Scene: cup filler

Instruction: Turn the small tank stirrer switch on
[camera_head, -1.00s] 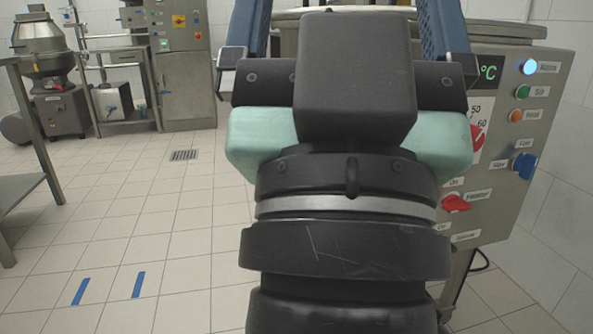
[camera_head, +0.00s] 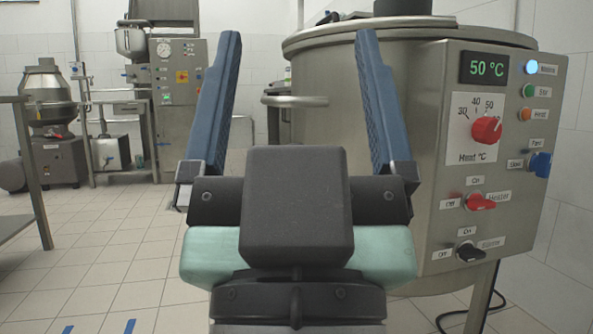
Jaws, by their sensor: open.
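The small tank (camera_head: 345,75) is a round steel vessel at the right, with a control panel (camera_head: 437,240) on its front right. The stirrer switch (camera_head: 468,252) is a black knob low on the panel, labelled On above, Off at left and Stirrer at right. Its exact setting is hard to read; the handle lies roughly sideways. My gripper (camera_head: 292,55) is in front of the tank, left of the panel. Its two blue fingers are spread wide and point up, with nothing between them. It is apart from the switch.
Above the stirrer switch are a red heater switch (camera_head: 481,202), a red heat dial (camera_head: 487,130) and a 50 °C display (camera_head: 486,68). A blue knob (camera_head: 541,164) and lit buttons are at the right. A table (camera_head: 28,170) stands at left; the floor between is clear.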

